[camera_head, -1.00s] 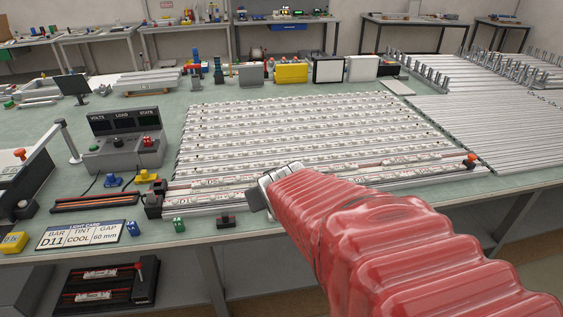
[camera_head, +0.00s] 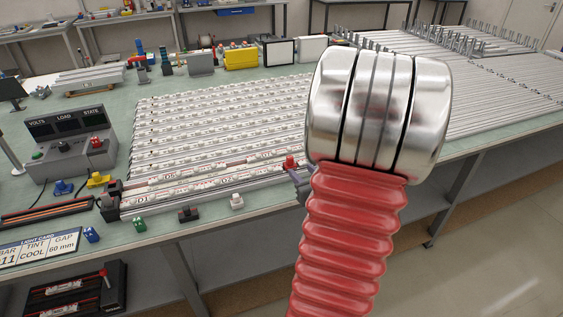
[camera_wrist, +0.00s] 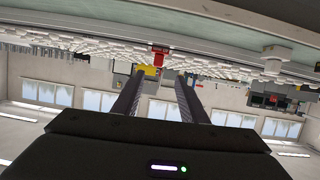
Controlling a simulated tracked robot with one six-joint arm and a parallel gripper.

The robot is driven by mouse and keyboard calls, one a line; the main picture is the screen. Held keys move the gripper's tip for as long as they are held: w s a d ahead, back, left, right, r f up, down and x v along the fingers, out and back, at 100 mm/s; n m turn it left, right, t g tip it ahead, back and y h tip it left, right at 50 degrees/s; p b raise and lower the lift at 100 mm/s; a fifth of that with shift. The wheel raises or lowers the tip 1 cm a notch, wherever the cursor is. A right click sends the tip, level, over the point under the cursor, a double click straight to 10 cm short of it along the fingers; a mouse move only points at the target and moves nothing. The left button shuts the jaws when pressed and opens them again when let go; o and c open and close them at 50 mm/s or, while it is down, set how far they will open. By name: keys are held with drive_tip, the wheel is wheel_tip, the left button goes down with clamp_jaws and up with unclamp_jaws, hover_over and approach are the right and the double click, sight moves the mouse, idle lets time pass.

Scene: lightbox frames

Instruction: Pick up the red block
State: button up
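A small red block (camera_head: 290,163) is at the front of the bench, by the front rails and just left of my arm in the head view. In the wrist view, which is upside down, the red block (camera_wrist: 160,50) appears beyond the fingertips, in line with the gap between them. My gripper (camera_wrist: 160,76) is open, its two dark fingers apart with nothing between them. In the head view my arm hides most of the gripper; a grey part of it shows beside the block.
A white block (camera_head: 237,201) and a dark block (camera_head: 188,214) stand along the front edge. Rows of pale strips (camera_head: 220,120) cover the bench behind. A yellow box (camera_head: 241,58) stands further back. Open floor (camera_head: 500,240) lies at the right.

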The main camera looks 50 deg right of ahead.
sight(291, 161)
drive_tip(key=shift+s+d+f, duration=0.25)
drive_tip(key=shift+s, duration=0.35)
drive_tip(key=shift+x, duration=4.3)
drive_tip(key=shift+r, duration=0.15)
drive_tip(key=shift+w, duration=0.1)
drive_tip(key=shift+a+x, duration=0.1)
drive_tip(key=shift+x, duration=1.2)
drive_tip(key=shift+a+x, duration=0.15)
drive_tip(key=shift+x, duration=1.15)
drive_tip(key=shift+w, duration=0.15)
drive_tip(key=shift+c, duration=0.4)
